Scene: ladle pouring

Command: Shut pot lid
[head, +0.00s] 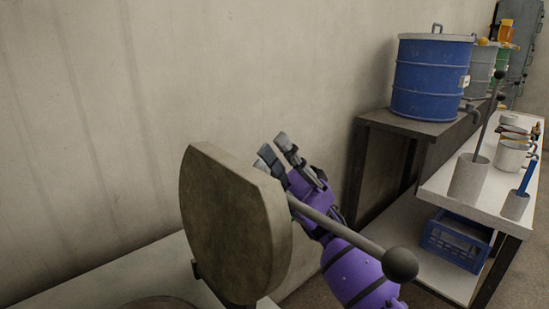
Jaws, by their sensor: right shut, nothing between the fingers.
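The pot lid (232,225) is a thick, grey-brown disc standing open on its edge, left of centre in the head view. A metal rod (345,232) with a dark ball (400,265) at its end sticks out from the lid's right side. A rounded brown surface (155,303), perhaps the pot, shows only in part at the bottom edge. My right gripper (276,148) is purple with grey fingers, shut and empty. It is up beside the lid's upper right edge, partly behind the rod. I cannot tell whether it touches the lid. My left gripper is not in view.
A blue drum (430,80) with a tap stands on a dark bench against the wall. On the right, a white table (450,195) carries mugs and utensil holders, with a blue crate (457,240) on its lower shelf. The wall behind the lid is bare.

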